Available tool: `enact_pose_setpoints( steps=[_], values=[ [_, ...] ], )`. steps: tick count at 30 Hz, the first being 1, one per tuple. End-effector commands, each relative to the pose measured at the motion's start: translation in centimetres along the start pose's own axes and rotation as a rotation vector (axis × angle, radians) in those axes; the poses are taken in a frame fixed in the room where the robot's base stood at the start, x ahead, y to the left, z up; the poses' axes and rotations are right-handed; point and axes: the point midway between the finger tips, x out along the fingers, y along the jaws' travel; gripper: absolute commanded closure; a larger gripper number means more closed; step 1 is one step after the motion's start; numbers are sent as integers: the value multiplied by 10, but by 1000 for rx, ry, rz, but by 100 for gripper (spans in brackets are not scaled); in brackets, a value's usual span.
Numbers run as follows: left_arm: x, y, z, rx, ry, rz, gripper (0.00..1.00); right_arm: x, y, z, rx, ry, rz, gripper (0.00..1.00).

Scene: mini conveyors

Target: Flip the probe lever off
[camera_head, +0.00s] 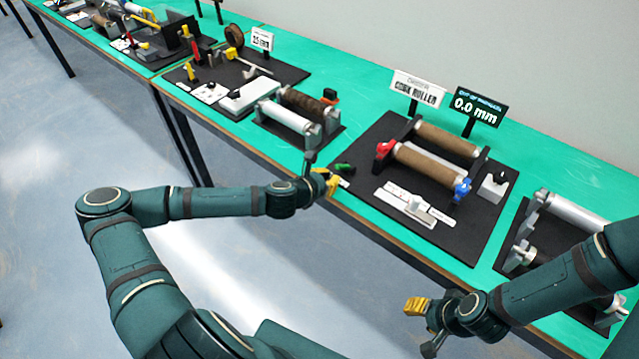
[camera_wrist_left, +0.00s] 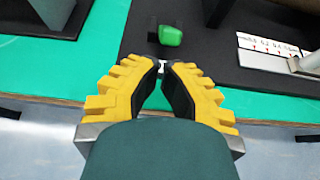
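A small green lever knob (camera_head: 343,168) sits at the near left edge of the black board of the crook roller station. It also shows in the left wrist view (camera_wrist_left: 170,35), next to a dark block, just beyond my fingertips. I take it for the probe lever, but no readable label confirms this. My left gripper (camera_head: 329,180) is at the table's front edge, short of the knob and apart from it. In the left wrist view its yellow-backed fingers (camera_wrist_left: 160,65) converge at the tips with nothing clearly held. My right gripper (camera_head: 425,327) is open and empty, off the table's front.
The station has brown rollers (camera_head: 428,164), a red knob (camera_head: 386,148), a blue knob (camera_head: 462,189) and a display (camera_head: 474,107) reading 0.0 mm. Other roller units stand at left (camera_head: 290,119) and right (camera_head: 532,255). Green tabletop (camera_head: 350,95) is bare behind.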

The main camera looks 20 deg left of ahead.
Motion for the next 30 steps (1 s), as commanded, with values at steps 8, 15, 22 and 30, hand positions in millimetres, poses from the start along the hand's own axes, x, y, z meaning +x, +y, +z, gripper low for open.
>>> enact_pose_setpoints(
  steps=[8, 15, 22, 30],
  values=[
    [17, 0, 0, 0, 1, 0, 100, 2, 1, 1, -1, -3, 0, 53],
    [17, 0, 0, 1, 0, 0, 100, 2, 1, 1, -1, -3, 0, 53],
    [16, 0, 2, 2, 12, 0, 100, -3, -1, -1, 0, 1, 0, 53],
    [15, 0, 5, 2, 52, 1, 100, -15, -6, -7, 4, 14, 1, 53]
  ],
)
